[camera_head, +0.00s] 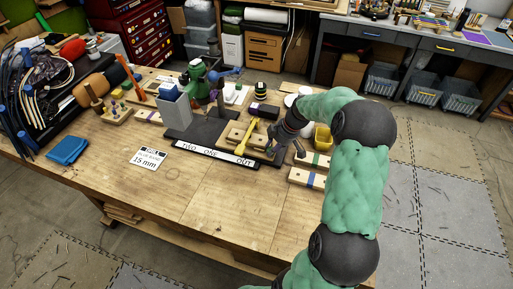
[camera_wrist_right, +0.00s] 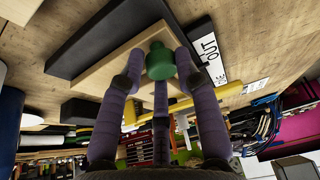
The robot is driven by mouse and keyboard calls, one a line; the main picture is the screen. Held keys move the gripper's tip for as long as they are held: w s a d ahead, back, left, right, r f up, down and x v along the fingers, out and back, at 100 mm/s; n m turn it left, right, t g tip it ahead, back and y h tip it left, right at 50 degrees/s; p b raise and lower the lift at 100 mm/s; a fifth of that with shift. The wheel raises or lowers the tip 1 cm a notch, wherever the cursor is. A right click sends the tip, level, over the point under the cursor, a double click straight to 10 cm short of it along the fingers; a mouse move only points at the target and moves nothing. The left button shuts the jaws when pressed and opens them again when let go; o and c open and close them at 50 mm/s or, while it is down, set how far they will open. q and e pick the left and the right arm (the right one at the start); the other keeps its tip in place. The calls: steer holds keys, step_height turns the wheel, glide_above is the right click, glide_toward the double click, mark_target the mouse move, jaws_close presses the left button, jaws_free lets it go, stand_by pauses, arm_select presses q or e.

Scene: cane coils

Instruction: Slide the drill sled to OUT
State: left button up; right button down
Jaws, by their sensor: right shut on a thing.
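The drill sled (camera_head: 256,142) is a pale wooden block on a dark base, near the OUT end of a black-and-white labelled strip (camera_head: 213,155). In the right wrist view the wooden sled (camera_wrist_right: 112,74) carries a green knob (camera_wrist_right: 159,64), and the OUT label (camera_wrist_right: 208,48) lies close to the right. My right gripper (camera_head: 279,146) has purple fingers. They are closed around the green knob, and in the head view the gripper partly hides the sled's right end. A yellow bar (camera_head: 245,139) lies across the block. My left gripper is not in view.
A grey upright box (camera_head: 174,108) and a green machine (camera_head: 197,82) stand behind. A 15 mm card (camera_head: 148,159) lies in front.

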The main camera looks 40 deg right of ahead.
steer(key=shift+s+d, duration=0.25)
steer(key=shift+s, duration=0.45)
steer(key=c, duration=1)
jaws_free()
steer(key=shift+a, duration=0.1)
steer(key=shift+o, duration=0.2)
steer(key=v, duration=1.2)
steer(key=shift+r, duration=0.1)
